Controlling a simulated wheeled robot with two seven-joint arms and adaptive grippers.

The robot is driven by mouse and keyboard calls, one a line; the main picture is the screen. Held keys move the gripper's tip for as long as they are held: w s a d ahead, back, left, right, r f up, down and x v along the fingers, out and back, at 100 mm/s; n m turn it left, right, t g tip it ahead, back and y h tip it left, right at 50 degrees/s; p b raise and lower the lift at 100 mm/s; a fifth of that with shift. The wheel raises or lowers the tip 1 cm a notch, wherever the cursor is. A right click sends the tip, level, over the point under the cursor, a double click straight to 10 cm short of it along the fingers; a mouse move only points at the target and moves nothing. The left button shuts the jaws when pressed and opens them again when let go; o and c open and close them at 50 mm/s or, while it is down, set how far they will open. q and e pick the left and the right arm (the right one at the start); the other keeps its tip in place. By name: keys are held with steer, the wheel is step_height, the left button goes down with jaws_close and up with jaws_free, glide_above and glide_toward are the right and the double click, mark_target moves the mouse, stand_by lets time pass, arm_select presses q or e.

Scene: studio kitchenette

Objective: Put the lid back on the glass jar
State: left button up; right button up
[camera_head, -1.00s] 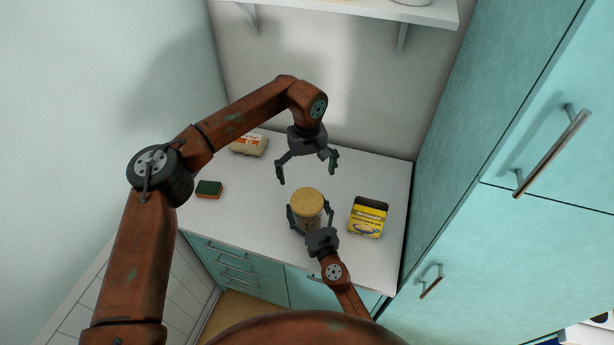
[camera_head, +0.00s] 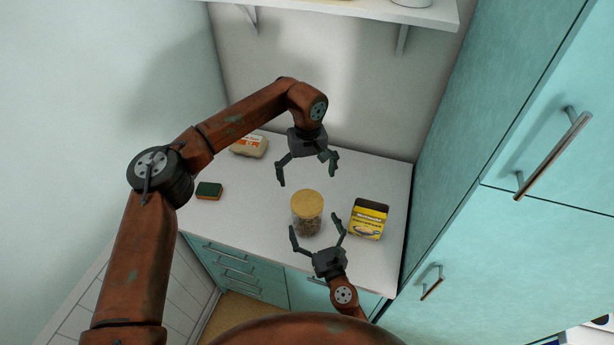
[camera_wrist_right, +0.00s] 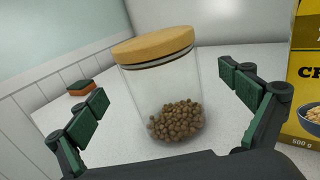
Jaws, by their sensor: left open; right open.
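The glass jar (camera_head: 307,226) stands upright on the white counter, with small brown balls in its bottom. The round wooden lid (camera_head: 307,204) sits on the jar's mouth; in the right wrist view the lid (camera_wrist_right: 153,46) looks seated, with a dark seal below it inside the glass (camera_wrist_right: 165,95). My right gripper (camera_head: 317,235) is open in front of the jar, fingers apart to either side and not touching it. My left gripper (camera_head: 308,172) is open and empty above and behind the jar.
A yellow box (camera_head: 368,220) stands right of the jar. A green and orange sponge (camera_head: 208,190) lies at the left, and an egg carton (camera_head: 249,146) is at the back left. A tall teal cabinet (camera_head: 470,130) borders the counter's right side; a shelf (camera_head: 350,10) hangs above.

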steer(key=v, duration=0.5)
steer(key=shift+s+d, duration=0.15)
steer(key=shift+s, duration=0.25)
